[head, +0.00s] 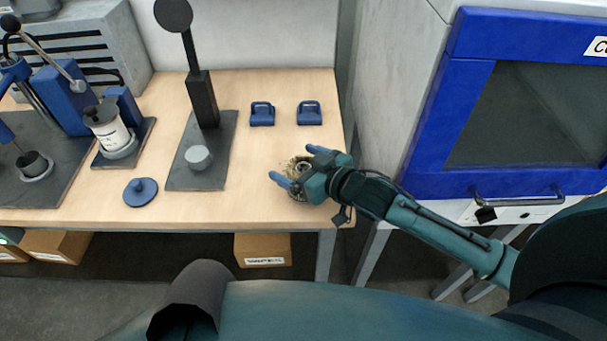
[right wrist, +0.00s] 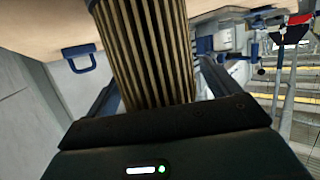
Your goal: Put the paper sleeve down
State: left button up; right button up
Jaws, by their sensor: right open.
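The paper sleeve (right wrist: 148,55) is a tan, pleated cylinder that fills the middle of the right wrist view. In the head view its round top (head: 297,166) shows near the bench's front right corner, partly hidden by my right gripper. My right gripper (head: 290,163) is open, with its blue fingers on either side of the sleeve. In the right wrist view the fingers lie beside the pleats. The sleeve appears upright on the bench, but its base is hidden in the head view. My left gripper is in neither view.
On the wooden bench (head: 250,195) are two blue handled blocks (head: 262,114) (head: 309,113), a black stand (head: 203,100), a blue knobbed lid (head: 140,191) and a white canister (head: 107,128). A blue-framed cabinet (head: 425,125) stands right of the bench. Bench space left of the gripper is clear.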

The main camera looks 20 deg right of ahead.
jog(key=shift+w, duration=0.1)
jog(key=c, duration=1)
jog(key=shift+c, duration=0.6)
jog(key=shift+r, duration=0.1)
